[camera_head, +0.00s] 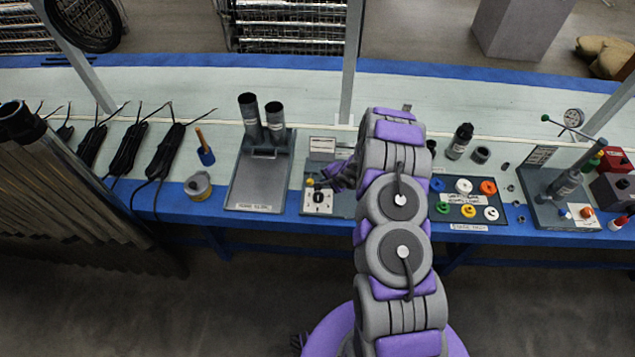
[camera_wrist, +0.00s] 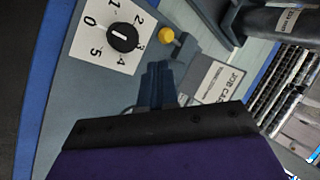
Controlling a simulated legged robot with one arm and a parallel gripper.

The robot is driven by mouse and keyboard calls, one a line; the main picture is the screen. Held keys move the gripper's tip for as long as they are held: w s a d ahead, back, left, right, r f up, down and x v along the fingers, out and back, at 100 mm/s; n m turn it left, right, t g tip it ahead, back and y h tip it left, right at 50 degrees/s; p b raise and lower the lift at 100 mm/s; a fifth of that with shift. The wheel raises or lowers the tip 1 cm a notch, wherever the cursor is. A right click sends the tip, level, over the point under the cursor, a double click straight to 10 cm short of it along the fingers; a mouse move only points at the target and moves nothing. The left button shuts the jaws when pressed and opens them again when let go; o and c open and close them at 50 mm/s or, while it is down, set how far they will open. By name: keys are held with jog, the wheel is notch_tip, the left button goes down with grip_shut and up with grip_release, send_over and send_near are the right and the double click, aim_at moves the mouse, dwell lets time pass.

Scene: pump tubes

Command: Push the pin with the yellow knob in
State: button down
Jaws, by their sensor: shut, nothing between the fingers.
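The pin's yellow knob (camera_wrist: 167,35) stands beside the numbered dial plate (camera_wrist: 90,50) on a grey panel in the wrist view. In the head view the yellow knob (camera_head: 310,182) is at the panel's left part, just above the white dial plate (camera_head: 318,208). My gripper (camera_wrist: 157,67) is shut and empty, its fingertips just short of the knob in the wrist picture. It also shows in the head view (camera_head: 322,184), close to the right of the knob. I cannot tell whether they touch. The pin's shaft is not clearly visible.
A black dial knob (camera_wrist: 123,37) is close to the yellow knob. A stand with two dark tubes (camera_head: 262,150) is to the left. A board of coloured caps (camera_head: 450,207) is to the right. My arm hides part of the panel.

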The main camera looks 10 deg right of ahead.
aim_at(312, 183)
jog(key=x, duration=1)
jog(key=shift+b, duration=0.4)
jog(key=shift+w+r, duration=0.1)
jog(key=shift+r, duration=0.05)
